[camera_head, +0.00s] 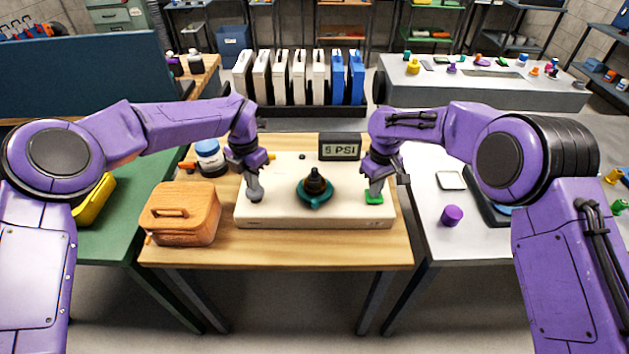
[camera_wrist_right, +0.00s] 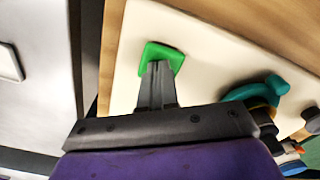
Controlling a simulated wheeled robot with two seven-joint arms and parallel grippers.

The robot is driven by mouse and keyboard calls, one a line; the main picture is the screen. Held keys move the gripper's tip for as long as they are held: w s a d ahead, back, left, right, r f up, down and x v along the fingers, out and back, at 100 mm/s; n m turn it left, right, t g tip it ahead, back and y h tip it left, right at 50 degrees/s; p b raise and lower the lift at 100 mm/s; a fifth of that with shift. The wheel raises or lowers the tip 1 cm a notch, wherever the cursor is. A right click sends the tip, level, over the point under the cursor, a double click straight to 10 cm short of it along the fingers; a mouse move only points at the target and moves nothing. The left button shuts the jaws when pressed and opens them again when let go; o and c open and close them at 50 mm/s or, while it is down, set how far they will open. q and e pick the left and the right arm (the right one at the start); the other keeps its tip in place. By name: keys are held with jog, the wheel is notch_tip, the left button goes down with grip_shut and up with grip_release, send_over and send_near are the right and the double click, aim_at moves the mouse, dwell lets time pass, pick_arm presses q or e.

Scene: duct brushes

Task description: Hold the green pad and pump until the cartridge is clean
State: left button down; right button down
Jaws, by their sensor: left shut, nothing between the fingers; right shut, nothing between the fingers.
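The green pad (camera_head: 374,199) is on the right side of a cream base unit (camera_head: 310,222). My right gripper (camera_head: 373,190) is shut, pointing down with its tips at the pad; in the right wrist view the closed fingers (camera_wrist_right: 157,72) overlap the green pad (camera_wrist_right: 163,52). A dark upright cartridge (camera_head: 315,181) stands in a teal ring (camera_head: 316,194) at the unit's middle. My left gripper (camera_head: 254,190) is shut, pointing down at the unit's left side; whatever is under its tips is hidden. A display (camera_head: 340,147) behind reads "5 PSI".
Several white and blue cartridges (camera_head: 300,77) stand in a rack at the back. A purple cylinder (camera_head: 452,215) is on the right table.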

pick_arm(q)
jog(key=shift+f, duration=1.15)
jog(key=shift+r, duration=1.15)
notch_tip(320, 180, up, 7)
